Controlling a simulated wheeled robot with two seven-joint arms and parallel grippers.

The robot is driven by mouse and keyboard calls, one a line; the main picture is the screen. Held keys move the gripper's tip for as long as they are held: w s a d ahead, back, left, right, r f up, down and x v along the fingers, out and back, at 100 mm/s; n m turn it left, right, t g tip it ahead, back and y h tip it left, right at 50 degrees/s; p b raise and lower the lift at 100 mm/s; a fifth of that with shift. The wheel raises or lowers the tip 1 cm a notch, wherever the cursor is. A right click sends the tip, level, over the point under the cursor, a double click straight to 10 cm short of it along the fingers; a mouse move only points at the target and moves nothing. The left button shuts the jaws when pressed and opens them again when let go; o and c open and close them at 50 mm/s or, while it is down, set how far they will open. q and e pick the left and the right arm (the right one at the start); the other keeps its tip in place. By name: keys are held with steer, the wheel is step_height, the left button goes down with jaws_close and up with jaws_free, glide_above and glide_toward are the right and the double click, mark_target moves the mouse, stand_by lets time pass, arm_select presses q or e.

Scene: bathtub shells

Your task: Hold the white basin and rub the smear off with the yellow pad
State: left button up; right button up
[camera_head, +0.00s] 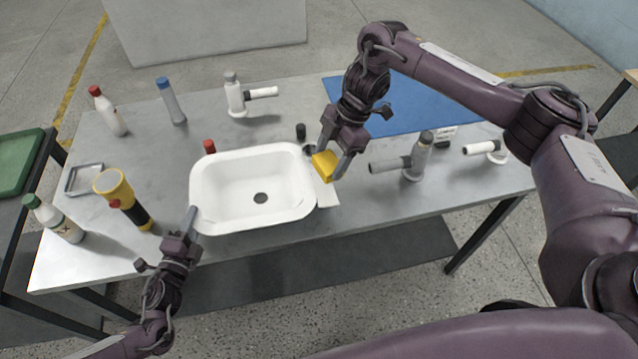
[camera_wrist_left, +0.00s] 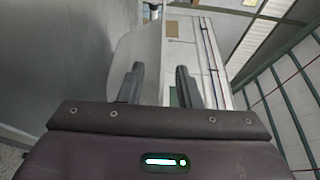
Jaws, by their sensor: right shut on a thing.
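The white basin (camera_head: 208,184) sits on the grey table, its open side up, with a dark drain hole in its floor. I cannot make out a smear in it. My right gripper (camera_head: 331,161) is shut on the yellow pad (camera_head: 323,164), holding it just beyond the basin's right rim. My left gripper (camera_head: 190,214) is at the basin's front left corner, overlapping the rim in the head view; whether it touches is unclear. In the left wrist view its two fingers (camera_wrist_left: 160,82) stand apart, with a pale surface beyond them.
On the table's left are a yellow flashlight (camera_head: 113,187), a green-capped bottle (camera_head: 55,219) and a metal tray (camera_head: 84,165). Red- and blue-capped bottles and a white tap (camera_head: 236,97) stand behind. A grey tap (camera_head: 418,158) and blue mat (camera_head: 400,108) lie right.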

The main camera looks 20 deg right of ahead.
arm_select(q)
steer(key=v, duration=1.2)
steer(key=shift+d, duration=0.15)
